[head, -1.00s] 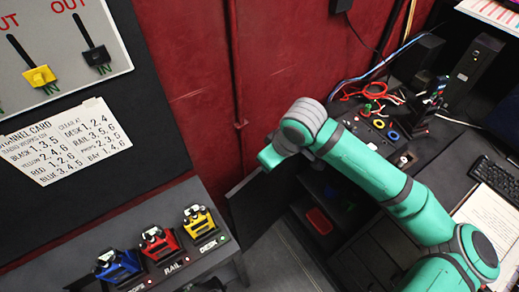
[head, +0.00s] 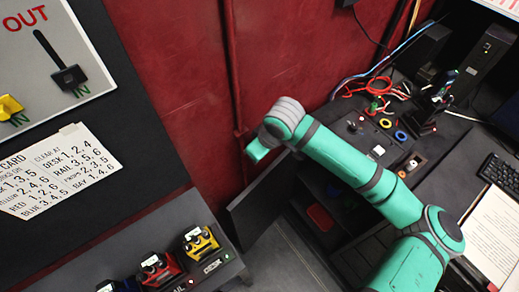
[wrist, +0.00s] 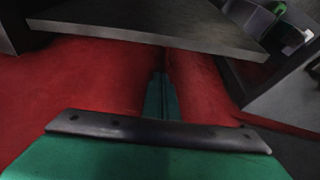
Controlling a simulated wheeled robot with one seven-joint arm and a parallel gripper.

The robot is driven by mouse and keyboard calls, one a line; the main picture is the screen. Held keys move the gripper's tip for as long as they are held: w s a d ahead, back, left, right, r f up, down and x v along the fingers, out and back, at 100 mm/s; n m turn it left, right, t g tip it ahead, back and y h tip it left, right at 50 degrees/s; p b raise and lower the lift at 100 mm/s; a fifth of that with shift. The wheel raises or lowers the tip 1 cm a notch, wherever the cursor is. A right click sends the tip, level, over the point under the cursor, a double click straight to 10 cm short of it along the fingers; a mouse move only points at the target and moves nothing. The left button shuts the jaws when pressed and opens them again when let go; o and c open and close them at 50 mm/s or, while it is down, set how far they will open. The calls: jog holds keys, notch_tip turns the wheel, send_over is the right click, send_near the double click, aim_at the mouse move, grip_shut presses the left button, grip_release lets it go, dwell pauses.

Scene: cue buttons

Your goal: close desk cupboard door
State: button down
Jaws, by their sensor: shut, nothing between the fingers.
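The dark cupboard door (head: 258,208) stands open in the head view, swung out to the left of the desk. The cupboard (head: 318,212) is open and shows dark shelves with a red item inside. My arm reaches over the desk, and its end hangs on the far side of the door, by the red wall. In the wrist view my gripper (wrist: 162,98) is shut and empty, pointing at the door's edge (wrist: 150,32). I cannot tell whether it touches the door.
The desk top (head: 440,160) holds cables, coloured rings, a keyboard (head: 499,174) and papers. A shelf with blue, red and yellow devices (head: 198,240) stands at the lower left. The red wall (head: 180,90) is close behind my gripper. Grey floor shows before the cupboard.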

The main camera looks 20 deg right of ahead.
jog(key=s+f, duration=0.1)
jog(key=s+d+f, duration=0.1)
jog(key=f, duration=0.1)
jog(key=shift+s+d+f, duration=0.15)
jog(key=shift+s+d, duration=0.05)
jog(key=shift+a, duration=0.1)
dwell(0.5)
